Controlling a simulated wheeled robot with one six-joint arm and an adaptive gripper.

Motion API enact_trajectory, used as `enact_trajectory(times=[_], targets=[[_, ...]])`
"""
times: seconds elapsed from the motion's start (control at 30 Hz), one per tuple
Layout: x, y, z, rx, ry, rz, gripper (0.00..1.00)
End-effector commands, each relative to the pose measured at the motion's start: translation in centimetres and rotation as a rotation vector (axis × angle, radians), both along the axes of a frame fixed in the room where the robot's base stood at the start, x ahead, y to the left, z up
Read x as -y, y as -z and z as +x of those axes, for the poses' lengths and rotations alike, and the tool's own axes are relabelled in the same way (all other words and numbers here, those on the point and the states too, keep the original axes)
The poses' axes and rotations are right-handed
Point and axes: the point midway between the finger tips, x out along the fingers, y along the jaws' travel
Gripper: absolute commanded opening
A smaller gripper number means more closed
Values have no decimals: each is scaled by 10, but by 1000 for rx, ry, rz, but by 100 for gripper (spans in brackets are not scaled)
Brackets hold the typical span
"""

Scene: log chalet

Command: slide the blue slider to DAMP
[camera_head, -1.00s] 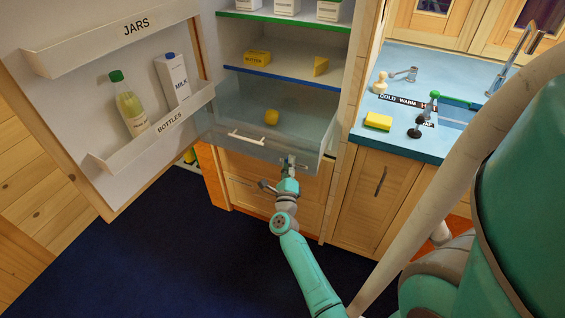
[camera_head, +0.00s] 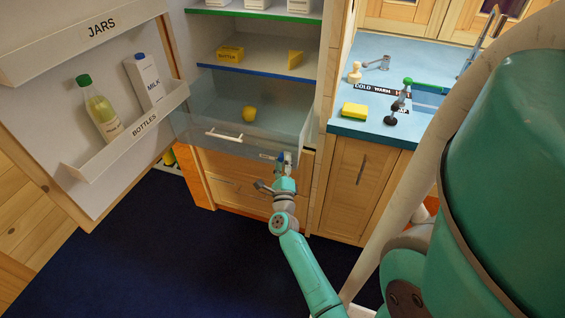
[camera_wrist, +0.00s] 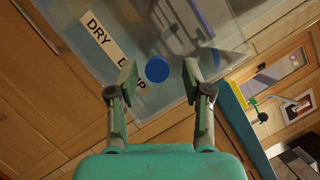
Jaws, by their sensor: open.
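The blue slider (camera_wrist: 157,69) is a round blue knob on the front of the clear fridge drawer (camera_wrist: 80,30). In the wrist view it stands between my gripper's (camera_wrist: 159,76) two open fingers, with a gap showing on each side. A white label strip reads DRY (camera_wrist: 97,27) at upper left; the DAMP label (camera_wrist: 127,68) lies beside the knob, its middle letters hidden. In the head view my gripper (camera_head: 284,158) is at the lower right of the drawer front, where the slider cannot be made out.
The drawer's white handle (camera_head: 223,135) is left of my gripper. The open fridge door (camera_head: 100,130) with bottle and milk shelves stands at left. A blue counter (camera_head: 385,125) with sponge, tap and lever is at right. Dark floor (camera_head: 160,250) is clear below.

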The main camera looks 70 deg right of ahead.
Motion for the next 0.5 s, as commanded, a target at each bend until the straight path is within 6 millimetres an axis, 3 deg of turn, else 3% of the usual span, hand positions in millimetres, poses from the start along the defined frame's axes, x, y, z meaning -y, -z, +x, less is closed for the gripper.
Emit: enact_trajectory(times=[0.17, 0.5], targets=[[-10, 3, -3, -1, -2, 1, 50], [-67, 17, -28, -2, -4, 2, 50]])
